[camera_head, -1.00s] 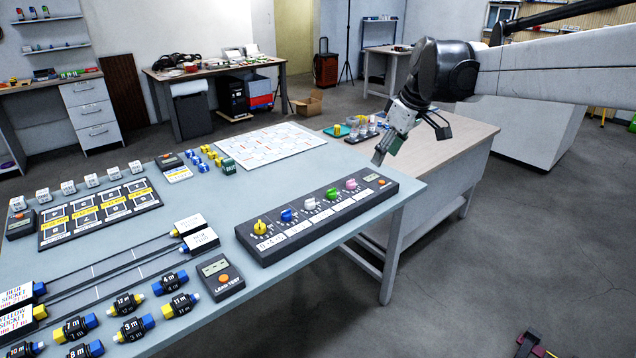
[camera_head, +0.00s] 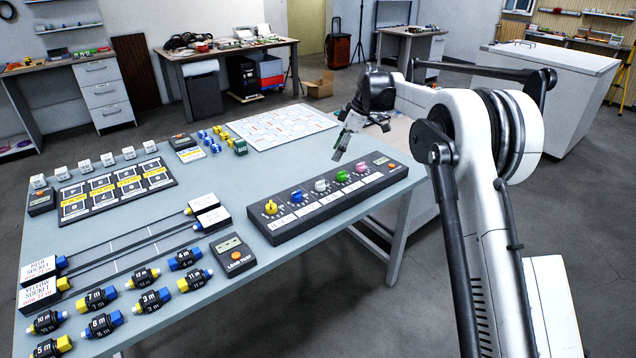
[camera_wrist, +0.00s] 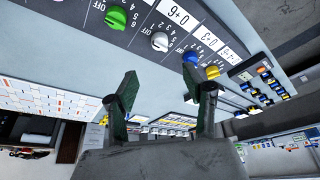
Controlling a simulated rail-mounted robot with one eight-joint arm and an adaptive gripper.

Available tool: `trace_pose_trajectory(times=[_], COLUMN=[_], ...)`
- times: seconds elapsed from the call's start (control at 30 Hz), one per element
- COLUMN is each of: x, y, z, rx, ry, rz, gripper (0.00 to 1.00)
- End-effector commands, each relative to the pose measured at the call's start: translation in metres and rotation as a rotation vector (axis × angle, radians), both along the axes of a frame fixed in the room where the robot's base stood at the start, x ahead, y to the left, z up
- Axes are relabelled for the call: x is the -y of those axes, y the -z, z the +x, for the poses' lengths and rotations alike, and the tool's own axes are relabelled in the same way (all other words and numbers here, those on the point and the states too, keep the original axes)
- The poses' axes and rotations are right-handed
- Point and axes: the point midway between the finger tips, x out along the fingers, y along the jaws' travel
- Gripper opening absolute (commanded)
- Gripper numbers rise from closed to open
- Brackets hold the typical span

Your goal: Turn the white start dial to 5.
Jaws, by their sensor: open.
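The white start dial (camera_head: 321,185) is the middle knob on a long dark dial panel (camera_head: 290,233) at the table's right edge. In the wrist view the white dial (camera_wrist: 159,41) shows near the top middle, beyond the fingertips, with an OFF mark and numbers around it. Its exact setting is too small to read. My gripper (camera_head: 339,155) is above the panel's back side, near the white and green dials. In the wrist view its two fingers (camera_wrist: 159,78) are spread apart with nothing between them, clear of the knobs.
Yellow (camera_head: 270,207) and blue (camera_head: 297,195) dials sit left of the white one; green (camera_head: 342,176) and pink (camera_head: 362,167) dials sit right of it. A lead tester (camera_head: 236,258) lies left of the panel. A white patterned sheet (camera_head: 280,125) lies behind.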

Motion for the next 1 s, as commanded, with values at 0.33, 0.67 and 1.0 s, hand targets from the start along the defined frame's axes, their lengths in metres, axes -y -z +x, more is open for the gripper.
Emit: trace_pose_trajectory(times=[0.33, 0.67, 1.0], x=[-0.016, -0.039, -0.052], y=[0.039, 0.095, 0.126], z=[0.001, 0.003, 0.003], rx=[0.0, 0.0, 0.0], ry=[-0.004, -0.004, -0.002], rz=[0.0, 0.0, 0.0], gripper=[0.46, 0.46, 0.46])
